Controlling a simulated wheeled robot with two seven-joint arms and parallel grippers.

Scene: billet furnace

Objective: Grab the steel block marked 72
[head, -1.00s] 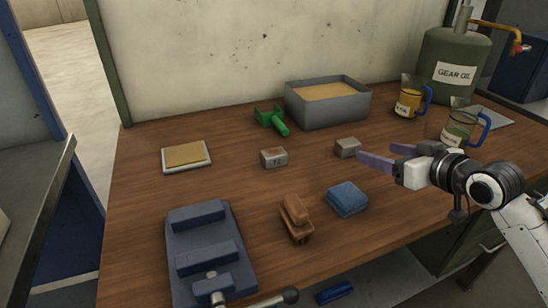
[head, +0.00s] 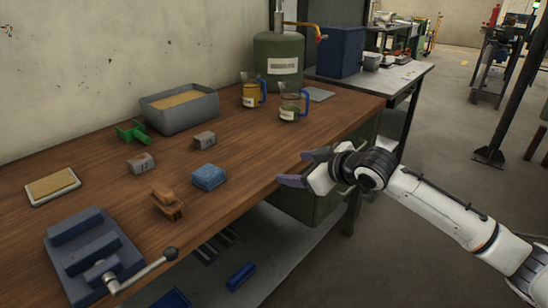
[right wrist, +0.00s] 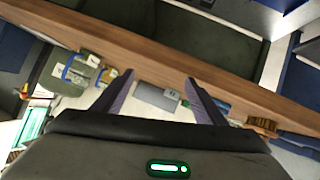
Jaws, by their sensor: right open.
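The steel block marked 72 (head: 141,163) is a small grey block on the wooden bench, left of centre in the head view; its number shows small on its front face. A similar grey block (head: 204,139) sits to its right, with its marking too small to read. My right gripper (head: 292,168) is open and empty, near the bench's front edge, well to the right of both blocks. In the right wrist view my open fingers (right wrist: 159,77) show with nothing between them. My left gripper is out of view.
Near the blocks are a blue sponge-like block (head: 208,177), a brown brush-like piece (head: 167,204), a green clamp-like part (head: 132,132) and a grey sand-filled tray (head: 181,109). A vise (head: 92,254) stands front left. Two jugs (head: 290,104) and an oil tank (head: 278,62) stand at the back right.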

